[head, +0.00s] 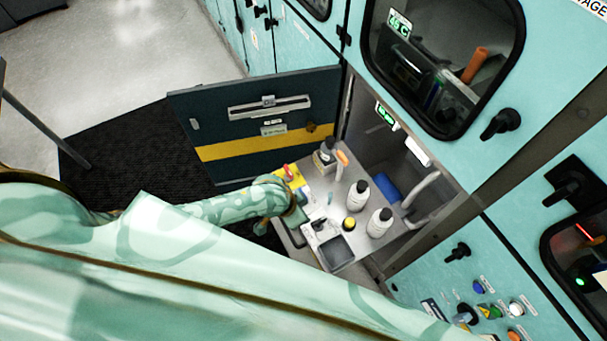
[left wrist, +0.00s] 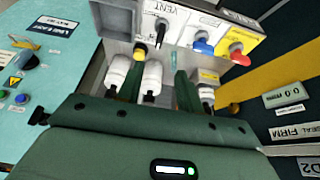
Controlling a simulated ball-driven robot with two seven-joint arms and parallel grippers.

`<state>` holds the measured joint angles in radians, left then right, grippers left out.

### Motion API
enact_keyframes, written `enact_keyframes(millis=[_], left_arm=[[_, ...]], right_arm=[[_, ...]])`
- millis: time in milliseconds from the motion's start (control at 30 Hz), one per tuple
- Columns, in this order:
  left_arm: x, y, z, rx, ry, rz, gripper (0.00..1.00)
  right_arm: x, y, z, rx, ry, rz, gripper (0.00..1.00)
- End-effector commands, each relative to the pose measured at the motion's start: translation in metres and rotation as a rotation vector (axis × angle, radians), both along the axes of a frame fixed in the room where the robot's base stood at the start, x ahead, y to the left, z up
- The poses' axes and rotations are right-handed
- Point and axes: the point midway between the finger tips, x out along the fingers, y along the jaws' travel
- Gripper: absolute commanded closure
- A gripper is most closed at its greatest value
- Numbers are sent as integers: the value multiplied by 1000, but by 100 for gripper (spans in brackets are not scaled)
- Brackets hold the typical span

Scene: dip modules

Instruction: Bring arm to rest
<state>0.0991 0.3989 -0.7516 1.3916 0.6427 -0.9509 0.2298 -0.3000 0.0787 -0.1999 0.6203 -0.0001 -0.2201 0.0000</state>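My left arm, in a pale green patterned sleeve, reaches into the open cabinet in the head view. My left gripper (head: 293,216) is at the front left edge of the cabinet's grey shelf (head: 318,198), partly hidden by the sleeve. In the left wrist view its two dark green fingers (left wrist: 158,85) stand apart, with white bottles (left wrist: 152,76) visible beyond them. I see nothing held between them. My right gripper is not in view. A large pale green sleeved part of mine fills the bottom of the head view.
White bottles with black caps (head: 380,222) and a dark grey tray (head: 337,251) are on the shelf. The cabinet door (head: 250,112) hangs open at left. A valve panel with a blue knob (left wrist: 203,46) and a red knob (left wrist: 239,54) is beyond the gripper. Dark matting (head: 130,150) lies below.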

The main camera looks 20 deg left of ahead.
Motion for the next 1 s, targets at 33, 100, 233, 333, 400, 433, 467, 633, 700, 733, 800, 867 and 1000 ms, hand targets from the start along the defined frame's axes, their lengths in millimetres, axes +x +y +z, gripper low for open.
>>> enact_keyframes(millis=[33, 100, 233, 333, 400, 433, 467, 633, 700, 733, 800, 867, 1000], left_arm=[[0, 0, 0, 0, 0, 0, 64], [0, 0, 0, 0, 0, 0, 64], [0, 0, 0, 0, -1, -3, 64], [7, -2, 1, -13, -42, -12, 64], [21, 20, -10, 13, -106, 11, 64], [24, 34, -25, 29, -130, 35, 64], [21, 46, -48, 44, -142, 58, 64], [-49, 98, -180, 120, -109, 168, 64], [-94, 109, -227, 141, -61, 199, 64], [-114, 112, -244, 149, -37, 212, 64], [-164, 115, -282, 161, 26, 239, 64], [-205, 115, -308, 170, 83, 260, 64], [-281, 108, -346, 181, 203, 302, 64]], right_arm=[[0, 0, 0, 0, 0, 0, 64], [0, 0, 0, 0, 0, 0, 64], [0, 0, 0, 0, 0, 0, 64], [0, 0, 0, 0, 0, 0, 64], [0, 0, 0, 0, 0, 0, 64], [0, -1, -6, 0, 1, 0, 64], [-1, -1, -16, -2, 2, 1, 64], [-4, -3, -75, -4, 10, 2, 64], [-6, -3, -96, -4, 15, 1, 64], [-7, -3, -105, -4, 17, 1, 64], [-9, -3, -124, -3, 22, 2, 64], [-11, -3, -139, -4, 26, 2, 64], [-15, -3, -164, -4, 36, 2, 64]])
